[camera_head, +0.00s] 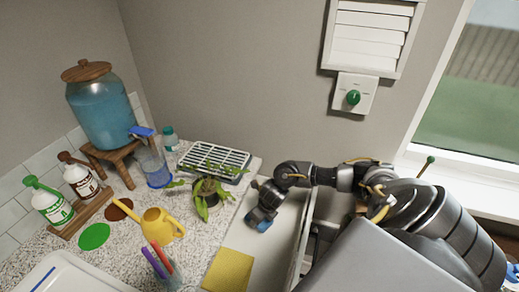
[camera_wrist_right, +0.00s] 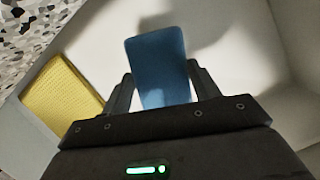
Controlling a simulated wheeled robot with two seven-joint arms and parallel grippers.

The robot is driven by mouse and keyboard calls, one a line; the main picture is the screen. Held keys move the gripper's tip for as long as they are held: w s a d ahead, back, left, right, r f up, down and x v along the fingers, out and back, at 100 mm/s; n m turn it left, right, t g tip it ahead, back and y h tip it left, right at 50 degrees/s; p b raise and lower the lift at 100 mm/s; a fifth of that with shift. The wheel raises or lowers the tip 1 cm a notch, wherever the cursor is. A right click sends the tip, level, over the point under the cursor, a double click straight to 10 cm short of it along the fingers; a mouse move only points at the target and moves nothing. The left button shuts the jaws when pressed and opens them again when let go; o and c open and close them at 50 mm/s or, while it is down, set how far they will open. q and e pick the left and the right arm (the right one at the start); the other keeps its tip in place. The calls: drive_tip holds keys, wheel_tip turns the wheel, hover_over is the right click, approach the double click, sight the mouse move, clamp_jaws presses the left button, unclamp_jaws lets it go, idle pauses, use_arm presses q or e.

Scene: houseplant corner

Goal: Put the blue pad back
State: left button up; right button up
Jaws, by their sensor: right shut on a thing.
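The blue pad (camera_wrist_right: 158,66) stands between the fingers of my right gripper (camera_wrist_right: 160,92) in the right wrist view. The gripper is shut on it and holds it over a pale, open drawer-like space. In the head view my right gripper (camera_head: 262,214) points down over this pale drawer (camera_head: 283,226), beside the speckled counter. Only a small blue part of the pad (camera_head: 264,226) shows there. A yellow pad (camera_head: 228,271) lies to the lower left of the gripper, and also shows at the left in the right wrist view (camera_wrist_right: 62,97). My left gripper is out of view.
A potted plant (camera_head: 206,190) stands close left of my right gripper, before a grey rack (camera_head: 215,158). A yellow watering can (camera_head: 159,226), pen cup (camera_head: 165,272), green disc (camera_head: 94,236), bottles and a blue water dispenser (camera_head: 102,115) crowd the counter.

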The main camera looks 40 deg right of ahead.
drive_tip(key=shift+w+d+f, duration=0.1)
drive_tip(key=shift+w+f, duration=0.05)
drive_tip(key=shift+f, duration=0.15)
wheel_tip(320, 180, down, 2)
drive_tip(key=shift+f+p, duration=0.1)
drive_tip(key=shift+p, duration=0.35)
drive_tip(key=shift+f, duration=0.45)
drive_tip(key=shift+f, duration=0.1)
drive_tip(key=o, duration=0.9)
drive_tip(key=shift+o, duration=0.2)
